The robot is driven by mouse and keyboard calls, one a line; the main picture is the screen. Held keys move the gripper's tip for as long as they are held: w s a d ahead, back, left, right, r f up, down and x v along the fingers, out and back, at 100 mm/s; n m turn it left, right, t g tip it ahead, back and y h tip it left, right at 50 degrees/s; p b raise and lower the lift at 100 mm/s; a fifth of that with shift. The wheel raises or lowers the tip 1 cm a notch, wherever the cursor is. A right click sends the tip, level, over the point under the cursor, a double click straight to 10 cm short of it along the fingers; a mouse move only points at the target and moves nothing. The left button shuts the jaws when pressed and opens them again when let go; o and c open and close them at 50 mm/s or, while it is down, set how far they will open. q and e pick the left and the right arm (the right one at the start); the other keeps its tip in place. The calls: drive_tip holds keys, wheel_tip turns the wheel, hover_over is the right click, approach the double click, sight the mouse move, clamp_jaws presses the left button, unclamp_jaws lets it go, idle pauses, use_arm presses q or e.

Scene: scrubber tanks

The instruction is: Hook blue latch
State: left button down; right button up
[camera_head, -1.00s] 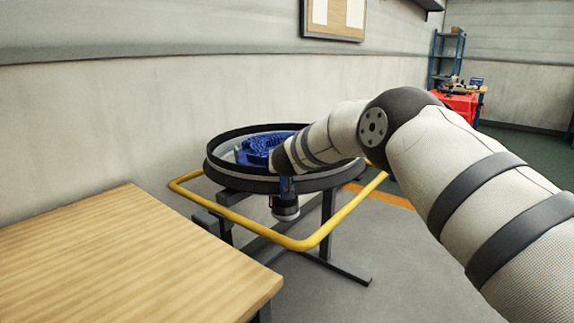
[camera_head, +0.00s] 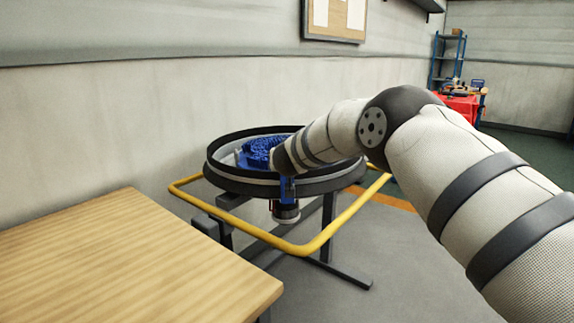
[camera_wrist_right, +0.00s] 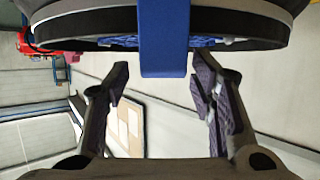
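The round tank (camera_head: 240,183) with a dark rim stands on a dark frame, with blue brush-like material (camera_head: 262,150) inside. The blue latch (camera_head: 288,188) hangs as a short strip down the tank's near side, partly behind my right wrist. In the right wrist view the latch (camera_wrist_right: 164,40) is a broad blue strip across the tank's dark rim. My right gripper (camera_wrist_right: 160,88) is open. Its two fingers lie left and right of the strip's free end, with gaps and no visible contact. The head view does not clearly show its fingers. My left gripper is not in view.
A yellow rail (camera_head: 318,243) runs around the tank stand. A wooden table (camera_head: 130,265) is at the front left. A grey wall is behind. A blue shelf (camera_head: 447,58) and a red-covered table (camera_head: 460,106) stand far back right. Floor right of the stand is clear.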

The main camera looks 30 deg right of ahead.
drive_tip(key=shift+a+f, duration=0.1)
drive_tip(key=shift+f, duration=0.25)
drive_tip(key=shift+s+a+r, duration=0.15)
drive_tip(key=shift+s+a, duration=0.05)
drive_tip(key=shift+s, duration=0.1)
drive_tip(key=v, duration=1.1)
drive_tip(key=shift+s, duration=0.15)
drive_tip(key=shift+r, duration=0.1)
